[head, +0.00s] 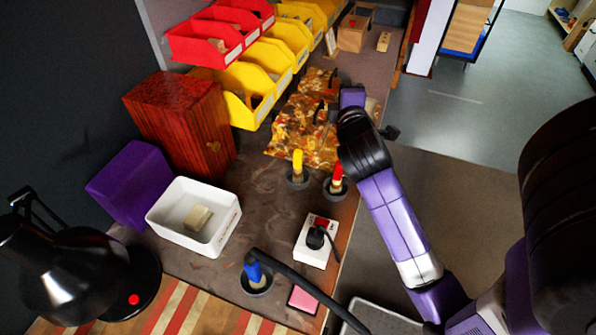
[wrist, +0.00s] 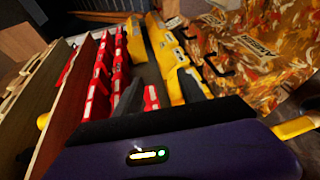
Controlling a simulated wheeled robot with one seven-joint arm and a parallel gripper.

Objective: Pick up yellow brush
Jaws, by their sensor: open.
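The yellow brush (head: 297,162) stands upright in a round dark holder (head: 298,180) near the middle of the bench in the head view. Only its yellow upper part shows clearly.
A red-handled brush (head: 337,178) stands close right of the yellow one, and a blue one (head: 253,271) nearer the front. A white switch box (head: 314,247), white tray (head: 165,213), reddish wooden box (head: 181,120) and yellow bins (head: 245,83) surround them. Bare bench lies left of the yellow brush.

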